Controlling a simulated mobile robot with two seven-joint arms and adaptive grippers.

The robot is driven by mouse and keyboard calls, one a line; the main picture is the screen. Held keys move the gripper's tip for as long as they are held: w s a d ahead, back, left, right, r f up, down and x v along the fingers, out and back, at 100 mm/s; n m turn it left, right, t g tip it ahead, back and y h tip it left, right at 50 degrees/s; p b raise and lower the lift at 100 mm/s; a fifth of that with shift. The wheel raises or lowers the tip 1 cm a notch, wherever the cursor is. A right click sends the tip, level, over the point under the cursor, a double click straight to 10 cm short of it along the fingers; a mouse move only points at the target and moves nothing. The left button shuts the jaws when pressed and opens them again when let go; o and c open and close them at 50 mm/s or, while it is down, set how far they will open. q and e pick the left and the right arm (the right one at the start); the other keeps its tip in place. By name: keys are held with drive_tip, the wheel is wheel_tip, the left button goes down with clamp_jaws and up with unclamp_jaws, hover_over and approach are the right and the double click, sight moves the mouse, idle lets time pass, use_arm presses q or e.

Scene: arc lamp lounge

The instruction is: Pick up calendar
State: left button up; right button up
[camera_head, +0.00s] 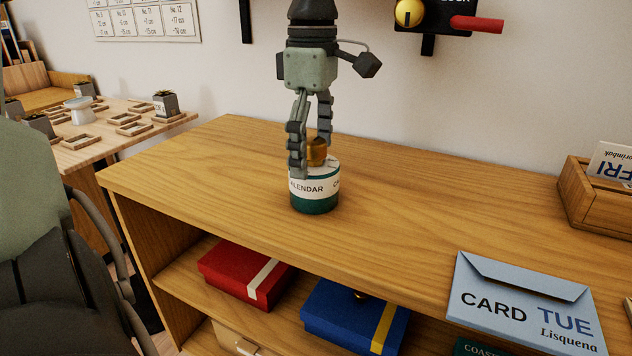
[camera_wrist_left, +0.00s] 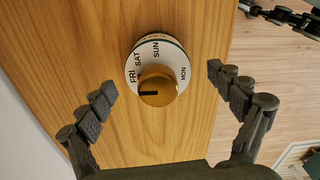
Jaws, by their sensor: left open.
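The calendar (camera_head: 314,196) is a short green and white cylinder labelled "CALENDAR", with a gold knob (camera_head: 317,152) on top. It stands upright on the wooden cabinet top. My left gripper (camera_head: 311,160) points down over it, with its fingers spread on either side of the knob. In the left wrist view the calendar (camera_wrist_left: 136,63) shows its dial with day names around the gold knob. The open fingers (camera_wrist_left: 162,82) sit to either side there, with gaps between them and the calendar.
A blue "CARD TUE" envelope (camera_head: 520,305) lies at the cabinet's front right. A wooden box (camera_head: 590,205) with cards stands at the right. Red (camera_head: 245,272) and blue (camera_head: 352,315) boxes are on the shelf below. The top around the calendar is clear.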

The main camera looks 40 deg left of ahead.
sight(315, 172)
use_arm(q)
drive_tip(key=shift+w+f, duration=0.15)
drive_tip(key=shift+f, duration=1.75)
drive_tip(key=c, duration=1.6)
